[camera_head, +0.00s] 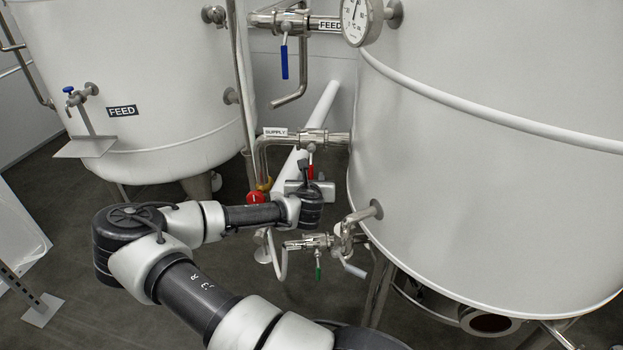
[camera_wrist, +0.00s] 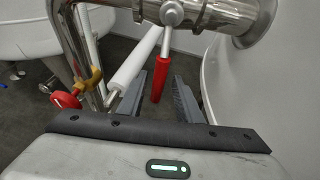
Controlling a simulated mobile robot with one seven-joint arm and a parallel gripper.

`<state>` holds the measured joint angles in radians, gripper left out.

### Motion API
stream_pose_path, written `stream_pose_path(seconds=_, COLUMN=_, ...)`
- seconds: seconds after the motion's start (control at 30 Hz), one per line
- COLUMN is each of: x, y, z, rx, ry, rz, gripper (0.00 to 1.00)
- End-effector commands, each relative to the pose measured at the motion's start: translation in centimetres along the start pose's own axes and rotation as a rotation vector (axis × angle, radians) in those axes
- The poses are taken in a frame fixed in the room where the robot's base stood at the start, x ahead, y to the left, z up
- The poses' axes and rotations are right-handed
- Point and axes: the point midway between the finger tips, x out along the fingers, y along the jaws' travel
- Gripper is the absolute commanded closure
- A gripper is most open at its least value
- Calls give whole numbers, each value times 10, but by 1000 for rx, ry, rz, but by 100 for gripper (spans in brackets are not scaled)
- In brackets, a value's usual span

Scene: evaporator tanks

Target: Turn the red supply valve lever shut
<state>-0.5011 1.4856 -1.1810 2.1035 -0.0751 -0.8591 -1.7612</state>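The red supply valve lever (camera_head: 310,166) hangs down from the valve on the pipe labelled SUPPLY (camera_head: 275,132), across the pipe's run. In the wrist view the red lever (camera_wrist: 160,79) hangs from a bright round pivot, its red sleeve lying between my two fingers. My gripper (camera_head: 310,182) is just below the supply pipe in the head view, partly hiding the lever's lower end. In the wrist view my gripper (camera_wrist: 160,80) is open, with visible gaps between each finger and the lever.
The large white tank (camera_head: 480,170) stands close on the right. A red round handwheel (camera_head: 256,197) is left of my gripper. A green-handled valve (camera_head: 318,270) sits below, and a blue lever (camera_head: 284,62) hangs above. Another white tank (camera_head: 130,60) stands at left.

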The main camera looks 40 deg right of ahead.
Motion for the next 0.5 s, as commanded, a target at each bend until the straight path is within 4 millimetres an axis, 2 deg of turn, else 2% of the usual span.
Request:
stream_pose_path(seconds=0.17, x=-2, y=1, z=0, rx=1, ry=0, rz=2, gripper=68)
stream_pose_path(seconds=0.27, x=-10, y=2, z=1, rx=1, ry=0, rz=2, gripper=68)
stream_pose_path(seconds=0.37, x=-26, y=2, z=2, rx=0, ry=1, rz=3, gripper=68)
stream_pose_path(seconds=0.5, x=-60, y=2, z=3, rx=0, ry=0, rz=3, gripper=68)
